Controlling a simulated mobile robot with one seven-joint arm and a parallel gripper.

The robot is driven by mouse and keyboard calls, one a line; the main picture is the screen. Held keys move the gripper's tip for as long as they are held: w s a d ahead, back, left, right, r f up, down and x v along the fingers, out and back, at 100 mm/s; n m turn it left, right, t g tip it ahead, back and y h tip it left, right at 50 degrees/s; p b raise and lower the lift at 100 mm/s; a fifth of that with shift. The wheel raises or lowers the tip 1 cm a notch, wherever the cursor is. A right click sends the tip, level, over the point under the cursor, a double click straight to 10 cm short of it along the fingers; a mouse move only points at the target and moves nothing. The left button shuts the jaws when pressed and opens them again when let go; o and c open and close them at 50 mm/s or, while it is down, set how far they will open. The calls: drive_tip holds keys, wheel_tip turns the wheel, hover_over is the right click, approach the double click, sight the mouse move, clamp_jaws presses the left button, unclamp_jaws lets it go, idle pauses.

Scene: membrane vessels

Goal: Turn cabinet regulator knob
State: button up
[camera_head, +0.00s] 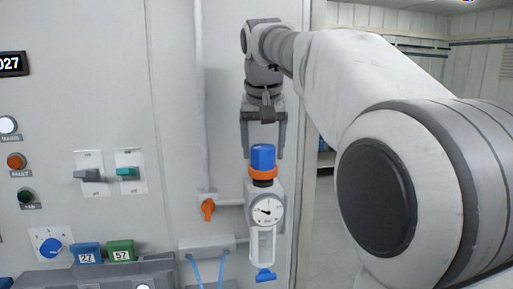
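The regulator is mounted on the grey cabinet front, right of centre, with a blue knob (263,157) on top and an orange ring (263,173) under it. A round white gauge (267,211) sits on its body below. My gripper (263,150) comes down from above with its two fingers apart, pointing down. The fingertips reach about the height of the knob, one on each side in this view. I cannot tell whether they touch it or stand in front of it. My arm comes in from the right.
An orange valve handle (208,209) and a grey pipe (200,100) are left of the regulator. Two switches (90,174) (129,172), indicator lights and a blue dial (51,247) are further left. A blue drain piece (265,275) hangs below the regulator. The cabinet edge is just right.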

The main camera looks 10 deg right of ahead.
drive_tip(key=shift+o, duration=0.9)
drive_tip(key=shift+r, duration=0.1)
drive_tip(key=p+v, duration=0.4)
drive_tip(key=v, duration=1.3)
drive_tip(key=shift+s, duration=0.1)
drive_tip(key=s+f+n+b, duration=0.1)
drive_tip(key=s+f, duration=0.5)
drive_tip(key=f, duration=0.6)
drive_tip(key=s+d+f+n+b, duration=0.1)
drive_tip(key=s+f+b, duration=0.2)
drive_tip(key=s+f, duration=0.4)
drive_tip(key=s+f+t+y+b, duration=0.1)
drive_tip(key=s+f, duration=0.6)
drive_tip(key=f, duration=1)
drive_tip(key=shift+d+f+n+b, duration=0.25)
drive_tip(key=shift+d+n+b, duration=0.15)
drive_tip(key=shift+b, duration=0.1)
